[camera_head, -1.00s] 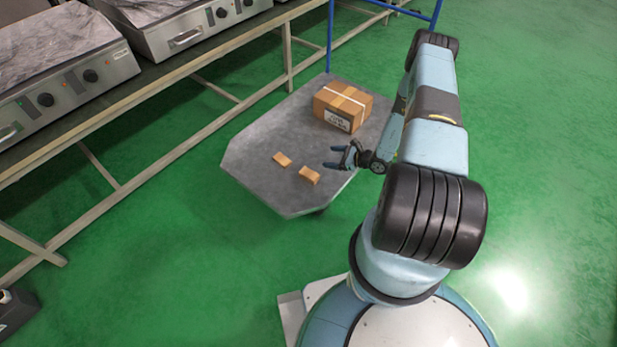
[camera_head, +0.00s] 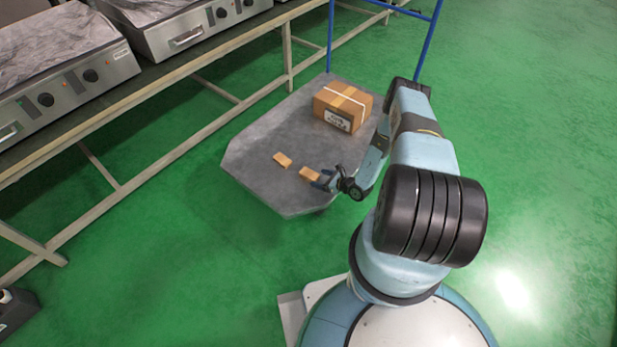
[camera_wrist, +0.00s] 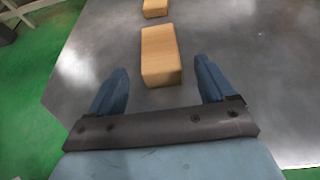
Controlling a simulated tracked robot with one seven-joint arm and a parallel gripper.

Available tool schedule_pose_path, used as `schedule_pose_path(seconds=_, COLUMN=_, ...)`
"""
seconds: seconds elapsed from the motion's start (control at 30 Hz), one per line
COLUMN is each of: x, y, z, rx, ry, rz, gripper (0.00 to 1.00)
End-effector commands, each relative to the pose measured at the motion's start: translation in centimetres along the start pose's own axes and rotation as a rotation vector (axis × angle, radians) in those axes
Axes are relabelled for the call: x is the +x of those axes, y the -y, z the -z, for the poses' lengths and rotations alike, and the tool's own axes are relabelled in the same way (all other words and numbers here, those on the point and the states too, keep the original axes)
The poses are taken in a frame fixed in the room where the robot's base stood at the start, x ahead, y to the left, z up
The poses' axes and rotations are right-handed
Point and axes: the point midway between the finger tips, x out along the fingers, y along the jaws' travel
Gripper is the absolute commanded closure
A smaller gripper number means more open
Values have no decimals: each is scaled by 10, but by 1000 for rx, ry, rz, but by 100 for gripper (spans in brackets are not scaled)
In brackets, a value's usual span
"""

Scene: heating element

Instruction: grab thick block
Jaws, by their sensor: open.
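Two small tan blocks lie on the grey top of a cart (camera_head: 255,150). The thicker-looking block (camera_head: 310,174) is the right one in the head view. The other block (camera_head: 283,160) lies to its left and looks thinner. My gripper (camera_head: 322,180) is open and empty, just to the right of the thicker block. In the wrist view the thicker block (camera_wrist: 160,56) lies ahead of and between my two open fingers (camera_wrist: 162,88), its near end about level with the fingertips. The other block (camera_wrist: 155,8) is beyond it, cut by the top edge.
A taped cardboard box (camera_head: 342,107) stands on the cart behind the blocks. A blue frame (camera_head: 331,40) rises at the cart's far end. A long bench (camera_head: 150,95) with steel heating units (camera_head: 65,75) runs along the left. Green floor lies around.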

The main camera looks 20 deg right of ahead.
Motion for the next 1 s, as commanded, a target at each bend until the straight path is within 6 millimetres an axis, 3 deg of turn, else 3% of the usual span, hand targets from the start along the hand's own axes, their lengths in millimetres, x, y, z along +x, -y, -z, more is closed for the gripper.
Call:
schedule_pose_path(seconds=0.27, x=17, y=0, z=0, rx=-2, ry=0, rz=-1, gripper=17)
schedule_pose_path(seconds=0.6, x=58, y=-1, z=0, rx=-2, ry=-1, rz=0, gripper=17)
schedule_pose_path(seconds=0.9, x=63, y=0, z=0, rx=-1, ry=-1, rz=1, gripper=17)
schedule_pose_path(seconds=1.0, x=62, y=0, z=0, rx=-1, ry=-1, rz=0, gripper=25)
